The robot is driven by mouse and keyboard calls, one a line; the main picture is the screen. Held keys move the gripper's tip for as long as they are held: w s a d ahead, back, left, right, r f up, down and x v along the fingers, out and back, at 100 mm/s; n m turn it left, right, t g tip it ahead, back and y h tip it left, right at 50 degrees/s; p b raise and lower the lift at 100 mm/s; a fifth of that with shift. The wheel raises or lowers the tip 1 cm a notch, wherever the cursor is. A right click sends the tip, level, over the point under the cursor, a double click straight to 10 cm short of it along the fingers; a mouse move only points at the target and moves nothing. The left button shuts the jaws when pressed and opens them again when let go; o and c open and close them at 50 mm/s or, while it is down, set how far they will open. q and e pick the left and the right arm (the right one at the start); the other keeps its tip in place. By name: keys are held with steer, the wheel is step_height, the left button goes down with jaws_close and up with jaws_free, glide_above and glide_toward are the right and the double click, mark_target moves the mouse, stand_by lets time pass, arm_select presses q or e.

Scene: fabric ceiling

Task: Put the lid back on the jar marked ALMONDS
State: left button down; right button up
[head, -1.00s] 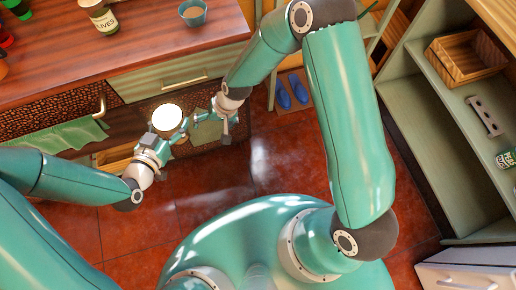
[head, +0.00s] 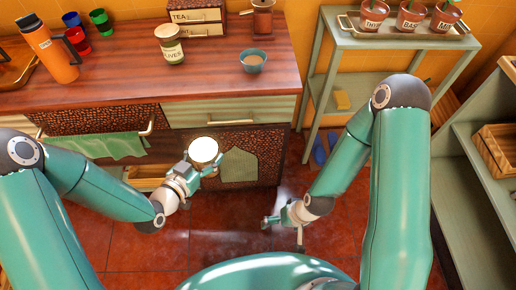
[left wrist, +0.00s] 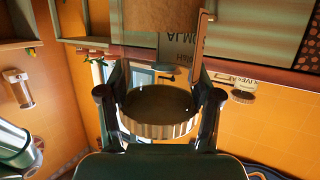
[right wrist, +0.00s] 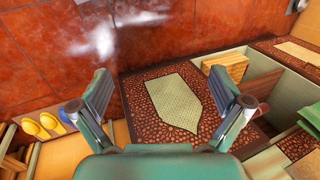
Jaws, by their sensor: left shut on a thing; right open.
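A round cream-white lid (head: 204,150) is held in my left gripper (head: 198,167), low in front of the counter. In the left wrist view the lid's ridged rim (left wrist: 158,130) and dark hollow side show between the fingers. In the head view I cannot see that jar. My right gripper (head: 284,232) is open and empty above the red floor.
On the counter stand a lidded OLIVES jar (head: 170,46), a teal bowl (head: 253,62), an orange flask (head: 48,52) and coloured cups. A green rack (head: 395,42) with labelled pots stands at the back right. The floor between my arms is clear.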

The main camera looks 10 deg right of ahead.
arm_select(q)
steer(key=w+a+r+n+t+y, duration=0.1)
steer(key=w+a+n+y, duration=0.1)
steer(key=a, duration=0.5)
steer(key=w+a+r+n+t+y, duration=0.2)
steer(key=a+n+y, duration=0.3)
steer(key=a+y, duration=0.2)
steer(key=shift+w+a+r+n, duration=0.3)
